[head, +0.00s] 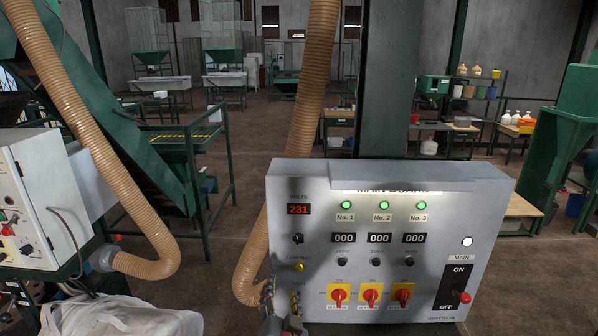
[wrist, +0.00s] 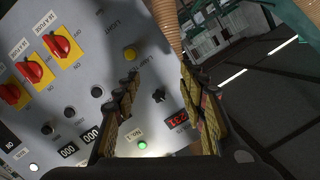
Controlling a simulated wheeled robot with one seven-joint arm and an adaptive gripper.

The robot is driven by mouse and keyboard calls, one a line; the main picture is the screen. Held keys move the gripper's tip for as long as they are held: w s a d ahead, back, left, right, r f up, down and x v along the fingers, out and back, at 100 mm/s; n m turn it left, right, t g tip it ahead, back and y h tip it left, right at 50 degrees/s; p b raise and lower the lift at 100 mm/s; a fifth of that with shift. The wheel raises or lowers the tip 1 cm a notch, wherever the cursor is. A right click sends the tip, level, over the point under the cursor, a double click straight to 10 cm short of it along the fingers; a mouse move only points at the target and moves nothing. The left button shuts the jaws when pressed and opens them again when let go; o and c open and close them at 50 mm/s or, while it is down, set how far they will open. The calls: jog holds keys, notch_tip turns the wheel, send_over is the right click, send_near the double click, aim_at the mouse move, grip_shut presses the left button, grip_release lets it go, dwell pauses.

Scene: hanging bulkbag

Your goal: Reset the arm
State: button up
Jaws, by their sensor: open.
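My gripper (head: 281,308) is at the bottom of the head view, just in front of the lower left corner of the grey control board (head: 485,215). In the wrist view, the two patterned fingers of my gripper (wrist: 163,95) stand apart with nothing between them. The board also shows in the wrist view (wrist: 85,85), tilted, behind the fingers. It carries a red voltage display (head: 298,209) reading 231, three green lamps, three counters at 000, red rotary switches on yellow plates, and a main switch (head: 458,286). I cannot tell whether the fingers touch the board.
A tan corrugated hose (head: 310,80) runs down behind the board, and another (head: 70,100) curves at the left. A white bag (head: 120,318) and a white control box (head: 40,190) are at the lower left. A dark column (head: 388,80) rises behind the board. Open floor (head: 260,135) lies beyond.

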jog(key=s+a+f+n+g+y, duration=0.4)
jog(key=s+a+f+n+g, duration=0.15)
jog(key=s+f, duration=0.2)
jog(key=s+d+f+n+g+b, duration=0.1)
jog(key=s+d+f+n+g, duration=0.15)
jog(key=s+g, duration=0.35)
jog(key=s+d+r+m+h+b, duration=0.1)
jog(key=s+d, duration=0.3)
jog(key=d, duration=0.4)
jog(key=s+d+r+h+b, duration=0.2)
jog(key=s+d+r, duration=0.1)
jog(key=d, duration=0.6)
jog(key=s+d+r+m+t+h+b, duration=0.1)
jog(key=s+d+r+h+b, duration=0.1)
jog(key=s+d, duration=0.3)
jog(key=d, duration=0.4)
jog(key=shift+d+m, duration=0.2)
jog(key=shift+m, duration=0.1)
jog(key=shift+w+a, duration=0.1)
dwell(0.7)
